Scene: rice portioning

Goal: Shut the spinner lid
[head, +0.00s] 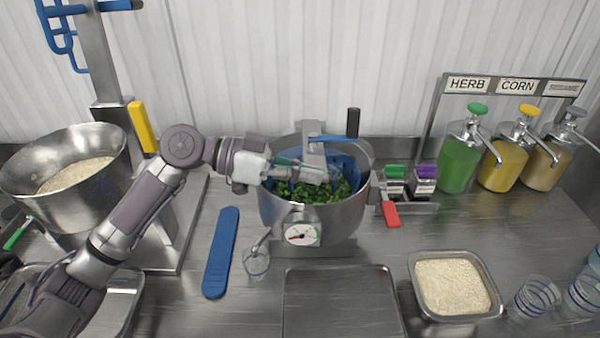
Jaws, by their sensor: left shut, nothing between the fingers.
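The spinner (340,216) is a round steel pot with a dial on its front, standing in the middle of the counter. Chopped greens (318,191) show inside its open top. A steel bracket (312,146) with a blue bar and an upright black knob (353,122) rises at the back rim. Blue parts (347,168) show inside the far right of the rim; I cannot tell whether they belong to the lid. My left gripper (326,176) reaches in from the left over the pot's opening, close to the bracket. It is shut and empty. My right gripper is not in view.
A steel bowl of rice (118,158) stands at left. An empty tray (340,272) is in front, a rice pan (413,272) right. Sauce dispensers (460,165) stand back right.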

